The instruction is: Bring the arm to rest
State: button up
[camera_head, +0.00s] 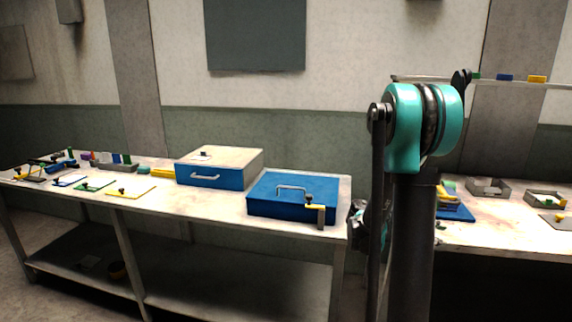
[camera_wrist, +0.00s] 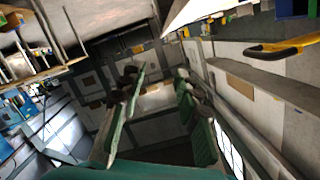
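My arm stands upright right of the centre in the head view, with a teal joint at its top. In the wrist view, my gripper (camera_wrist: 158,78) shows two green-and-dark fingers well apart, with nothing between them. The wrist view is tilted and looks out into the room, past the fingers to far walls and floor. In the head view my gripper cannot be made out clearly; dark and teal parts low beside the column are partly hidden by the arm.
A long workbench (camera_head: 215,207) on the left holds a blue box with a handle (camera_head: 265,194), a cream-topped blue box (camera_head: 225,165) and several small coloured pieces. Another bench (camera_head: 490,233) on the right carries grey trays (camera_head: 487,188). A shelf (camera_head: 515,82) hangs above it.

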jog(key=s+a+f+n+t+y, duration=0.2)
jog(key=s+a+f+n+y, duration=0.2)
jog(key=a+n, duration=0.4)
jog(key=s+a+f+n+t+y, duration=0.2)
jog(key=s+a+f+n+y, duration=0.2)
jog(key=a+n, duration=0.5)
jog(key=s+a+f+n+t+y, duration=0.2)
jog(key=s+a+f+n+y, duration=0.2)
jog(key=a+n+y, duration=0.3)
jog(key=a+f+n, duration=0.1)
jog(key=a+n, duration=0.1)
jog(key=a, duration=0.1)
jog(key=shift+s+f+t+y, duration=0.15)
jog(key=shift+s+t+y, duration=0.15)
jog(key=shift+s, duration=0.05)
